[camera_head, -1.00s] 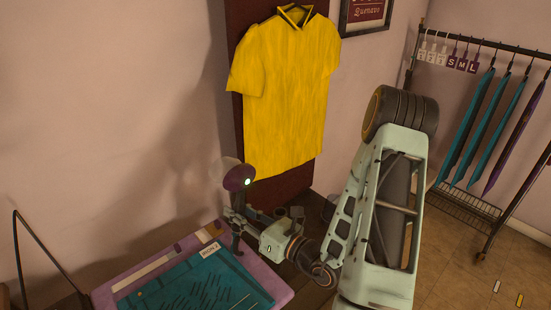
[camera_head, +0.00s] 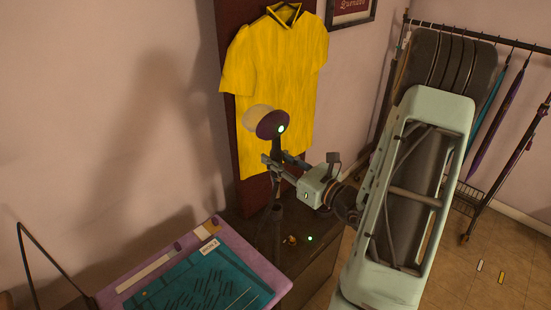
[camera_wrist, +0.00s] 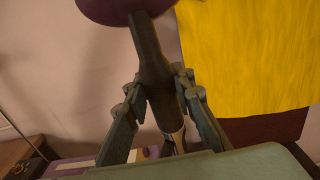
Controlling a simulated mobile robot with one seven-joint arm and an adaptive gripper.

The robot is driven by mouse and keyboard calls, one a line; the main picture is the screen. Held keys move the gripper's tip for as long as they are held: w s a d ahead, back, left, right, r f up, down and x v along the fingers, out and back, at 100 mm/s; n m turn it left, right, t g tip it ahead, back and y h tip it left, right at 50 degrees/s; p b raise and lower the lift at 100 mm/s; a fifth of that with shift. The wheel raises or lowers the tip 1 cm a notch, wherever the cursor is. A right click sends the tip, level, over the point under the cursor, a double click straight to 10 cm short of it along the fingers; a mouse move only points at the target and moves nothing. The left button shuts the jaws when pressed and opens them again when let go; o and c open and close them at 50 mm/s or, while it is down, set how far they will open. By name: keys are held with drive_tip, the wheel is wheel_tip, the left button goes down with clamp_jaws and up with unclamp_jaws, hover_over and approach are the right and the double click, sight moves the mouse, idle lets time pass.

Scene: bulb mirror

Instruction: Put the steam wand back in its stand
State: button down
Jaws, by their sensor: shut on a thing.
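The steam wand (camera_head: 272,124) has a rounded purple head with a pale face and a small green light, on a dark handle. My gripper (camera_head: 275,160) is shut on the handle and holds the wand upright in front of the yellow shirt, above the dark wooden top. In the wrist view, the wand's dark handle (camera_wrist: 150,50) stands between the two fingers of my gripper (camera_wrist: 158,88); the head is cut off at the top. A small brass-coloured piece (camera_head: 291,239) and a green light lie on the wooden top; I cannot tell whether they belong to the stand.
The yellow shirt (camera_head: 280,75) hangs on a dark red panel close behind the wand. A purple-edged board (camera_head: 284,281) with a teal surface is at the lower left. A clothes rack (camera_head: 520,44) with hanging garments stands at the right. The wooden top (camera_head: 318,262) has bare room.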

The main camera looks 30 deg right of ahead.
sight(279, 187)
drive_tip(key=shift+f+b, duration=1.8)
drive_tip(key=shift+f, duration=0.2)
drive_tip(key=shift+f+b, duration=0.2)
drive_tip(key=shift+b, duration=0.1)
drive_tip(key=shift+f+b, duration=2.05)
drive_tip(key=shift+f, duration=0.3)
drive_tip(key=c, duration=1.6)
unclamp_jaws()
drive_tip(key=shift+s, duration=0.1)
